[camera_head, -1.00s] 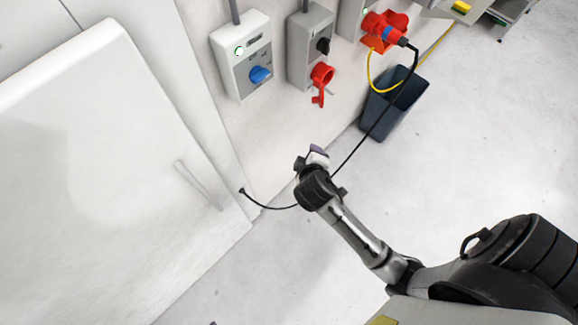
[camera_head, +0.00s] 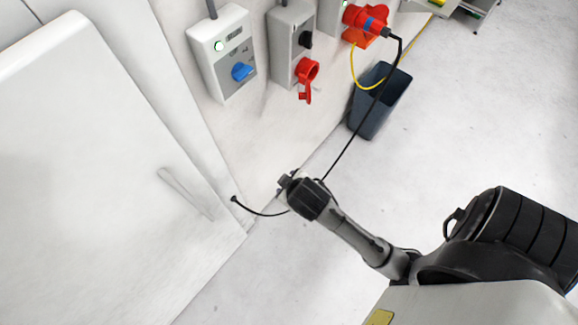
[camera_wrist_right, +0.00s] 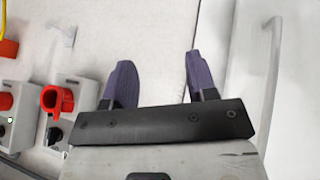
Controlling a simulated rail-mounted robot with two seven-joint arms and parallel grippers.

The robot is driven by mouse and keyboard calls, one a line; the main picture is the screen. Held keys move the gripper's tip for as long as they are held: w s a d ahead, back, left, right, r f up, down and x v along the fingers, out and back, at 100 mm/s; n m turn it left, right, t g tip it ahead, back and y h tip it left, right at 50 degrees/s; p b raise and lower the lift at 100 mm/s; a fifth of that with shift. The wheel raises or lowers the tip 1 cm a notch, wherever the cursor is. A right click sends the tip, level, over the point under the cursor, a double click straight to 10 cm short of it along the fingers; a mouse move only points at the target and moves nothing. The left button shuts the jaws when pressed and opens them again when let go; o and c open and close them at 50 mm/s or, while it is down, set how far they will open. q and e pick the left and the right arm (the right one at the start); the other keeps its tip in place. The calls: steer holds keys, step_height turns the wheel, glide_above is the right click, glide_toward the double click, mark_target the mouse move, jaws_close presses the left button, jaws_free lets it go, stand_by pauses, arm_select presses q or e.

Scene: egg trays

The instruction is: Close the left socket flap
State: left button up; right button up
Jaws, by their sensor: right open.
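The left red socket (camera_head: 307,70) is on a grey box on the wall in the head view. Its red flap (camera_head: 305,96) hangs down open below the round opening. The socket also shows at the left of the right wrist view (camera_wrist_right: 57,99). My right gripper (camera_wrist_right: 160,78) is open and empty, its two purple fingers spread apart in front of the white wall. In the head view my right gripper (camera_head: 284,184) is low by the wall, well below the socket and apart from it; its fingers are mostly hidden there. My left gripper is not in view.
A second red socket (camera_head: 365,24) at the right holds a plug with a black cable (camera_head: 378,85). A switch box with a blue knob (camera_head: 241,71) is at the left. A dark bin (camera_head: 378,102) stands below. A white cabinet door (camera_head: 80,150) fills the left.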

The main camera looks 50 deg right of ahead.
steer(key=s+a+f+g+y, duration=0.2)
steer(key=s+g+y, duration=0.1)
steer(key=s, duration=1.1)
step_height(320, 180, up, 14)
steer(key=p, duration=1.5)
steer(key=shift+s+a+n, duration=0.15)
steer(key=shift+a+n, duration=0.05)
steer(key=shift+n, duration=0.1)
